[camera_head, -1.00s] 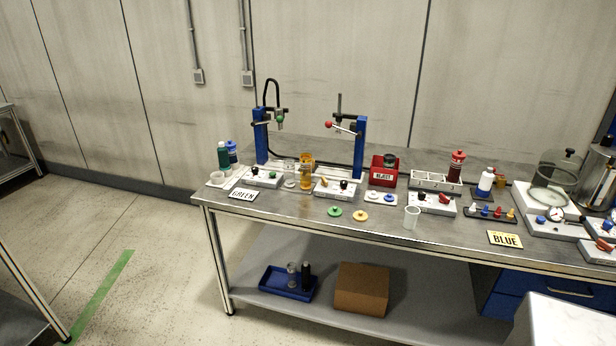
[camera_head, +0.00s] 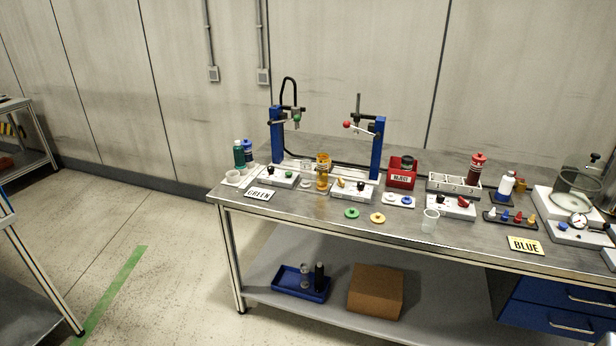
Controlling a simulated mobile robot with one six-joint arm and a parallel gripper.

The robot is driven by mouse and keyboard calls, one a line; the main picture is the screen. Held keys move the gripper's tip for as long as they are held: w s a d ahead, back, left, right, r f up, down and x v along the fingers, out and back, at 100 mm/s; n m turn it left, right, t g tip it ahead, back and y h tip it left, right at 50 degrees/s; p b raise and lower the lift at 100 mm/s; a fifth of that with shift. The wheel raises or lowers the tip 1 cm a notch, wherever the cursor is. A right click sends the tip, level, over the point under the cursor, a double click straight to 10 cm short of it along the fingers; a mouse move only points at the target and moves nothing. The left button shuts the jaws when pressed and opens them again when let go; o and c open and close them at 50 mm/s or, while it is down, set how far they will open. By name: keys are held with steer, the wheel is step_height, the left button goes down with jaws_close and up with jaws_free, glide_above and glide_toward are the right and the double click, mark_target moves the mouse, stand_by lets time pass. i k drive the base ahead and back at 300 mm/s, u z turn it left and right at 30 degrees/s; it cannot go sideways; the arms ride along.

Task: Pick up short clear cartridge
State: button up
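I cannot tell for sure which thing is the short clear cartridge. A small clear upright cylinder (camera_head: 307,167) stands on the bench between the blue posts, left of a taller amber cartridge (camera_head: 322,172). A greyish, see-through cylinder (camera_head: 304,274) stands in a blue tray (camera_head: 287,287) on the lower shelf, beside a black one (camera_head: 319,277). A clear tapered cup (camera_head: 430,221) stands near the bench's front edge. My gripper is not in view.
The steel bench (camera_head: 330,222) also holds a red reject bin (camera_head: 401,180), green (camera_head: 351,213) and yellow (camera_head: 377,218) discs, and a grey rack (camera_head: 440,184). A cardboard box (camera_head: 375,292) stands beside the tray. Open floor (camera_head: 165,260) lies left of the bench.

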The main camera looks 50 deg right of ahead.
mark_target(305, 164)
steer(key=u, duration=0.05)
steer(key=i, duration=1)
steer(key=z, duration=0.05)
